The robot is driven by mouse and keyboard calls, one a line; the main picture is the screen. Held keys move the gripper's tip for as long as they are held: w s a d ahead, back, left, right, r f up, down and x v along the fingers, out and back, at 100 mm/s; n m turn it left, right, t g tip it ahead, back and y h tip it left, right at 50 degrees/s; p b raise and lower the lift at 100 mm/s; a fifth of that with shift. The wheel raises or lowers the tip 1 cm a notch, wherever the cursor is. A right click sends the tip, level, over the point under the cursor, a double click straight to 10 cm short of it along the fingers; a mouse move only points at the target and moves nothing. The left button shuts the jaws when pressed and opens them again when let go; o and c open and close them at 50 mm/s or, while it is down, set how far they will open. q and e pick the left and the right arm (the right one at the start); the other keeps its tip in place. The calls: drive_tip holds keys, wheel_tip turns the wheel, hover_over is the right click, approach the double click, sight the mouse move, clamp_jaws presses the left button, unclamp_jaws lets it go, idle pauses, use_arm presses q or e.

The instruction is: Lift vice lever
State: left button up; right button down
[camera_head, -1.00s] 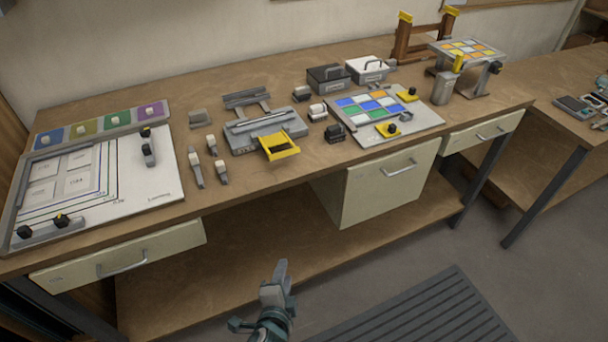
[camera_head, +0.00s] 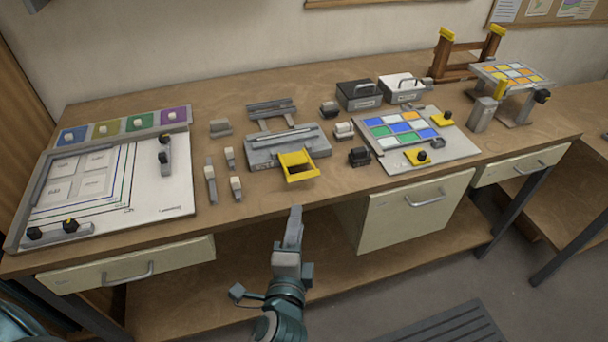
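The grey vice (camera_head: 262,151) sits on the middle of the workbench, with a flat slotted top. Its yellow lever (camera_head: 300,175), a squared U-shaped handle, sticks out from its front side toward the bench's front edge and points low.
Small blocks with pale tops (camera_head: 236,188) stand left of the vice. A tile board (camera_head: 460,148) with yellow clamps lies to its right, and a drawing board (camera_head: 150,205) far left. A drawer unit (camera_head: 400,215) hangs under the bench. The bench front below the lever is clear.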

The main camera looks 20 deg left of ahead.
sight(303, 178)
use_arm(q)
drive_tip(key=p+x, duration=0.4)
drive_tip(key=x, duration=1.1)
drive_tip(key=shift+w, duration=0.2)
drive_tip(key=shift+x, duration=0.8)
drive_tip(key=shift+a, duration=0.1)
clamp_jaws()
